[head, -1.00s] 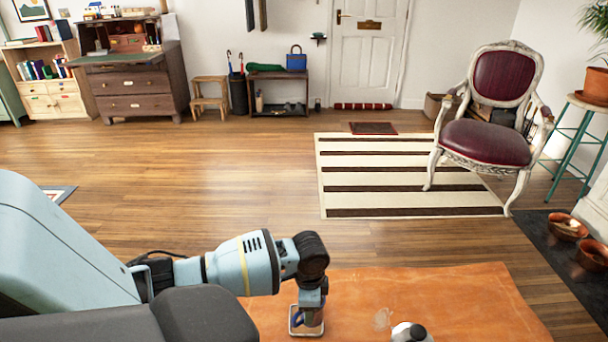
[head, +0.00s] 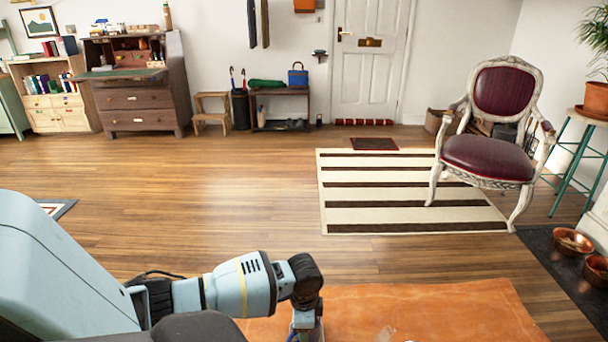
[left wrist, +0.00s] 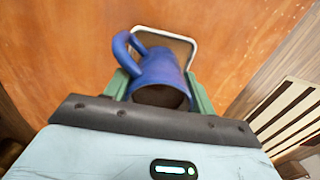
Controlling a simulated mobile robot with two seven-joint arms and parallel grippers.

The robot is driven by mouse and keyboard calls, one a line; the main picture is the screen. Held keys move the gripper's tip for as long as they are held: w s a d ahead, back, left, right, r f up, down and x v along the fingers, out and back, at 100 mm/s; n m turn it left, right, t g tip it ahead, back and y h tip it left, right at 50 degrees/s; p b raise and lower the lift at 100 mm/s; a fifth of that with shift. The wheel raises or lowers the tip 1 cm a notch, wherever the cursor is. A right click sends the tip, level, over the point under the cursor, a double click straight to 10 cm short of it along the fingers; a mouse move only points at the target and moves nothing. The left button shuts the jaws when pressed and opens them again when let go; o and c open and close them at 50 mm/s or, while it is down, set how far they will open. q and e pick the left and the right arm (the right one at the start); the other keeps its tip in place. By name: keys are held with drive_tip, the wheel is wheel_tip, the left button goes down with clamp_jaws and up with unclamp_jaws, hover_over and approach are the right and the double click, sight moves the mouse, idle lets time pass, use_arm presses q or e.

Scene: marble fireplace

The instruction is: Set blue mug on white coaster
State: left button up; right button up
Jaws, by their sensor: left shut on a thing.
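The blue mug (left wrist: 158,68) is between the green fingers of my left gripper (left wrist: 160,84) in the left wrist view, which is shut on it. Its handle points to the upper left and its dark inside faces the camera. The white-rimmed square coaster (left wrist: 180,47) has a tan middle and lies on the orange surface. The mug covers part of it; I cannot tell whether they touch. In the head view my left gripper (head: 306,329) is cut by the bottom edge, with only a sliver of blue showing. My right gripper is not in view.
The orange surface (head: 440,312) is mostly bare around the gripper, with a pale mark (head: 386,333) to the right. Beyond is wooden floor with a striped rug (head: 400,194) and a red chair (head: 488,155), all well away.

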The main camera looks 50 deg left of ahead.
use_arm(q)
drive_tip(key=shift+f, duration=0.1)
drive_tip(key=o, duration=1.3)
drive_tip(key=shift+r+p, duration=1.4)
drive_tip(key=shift+r, duration=4.75)
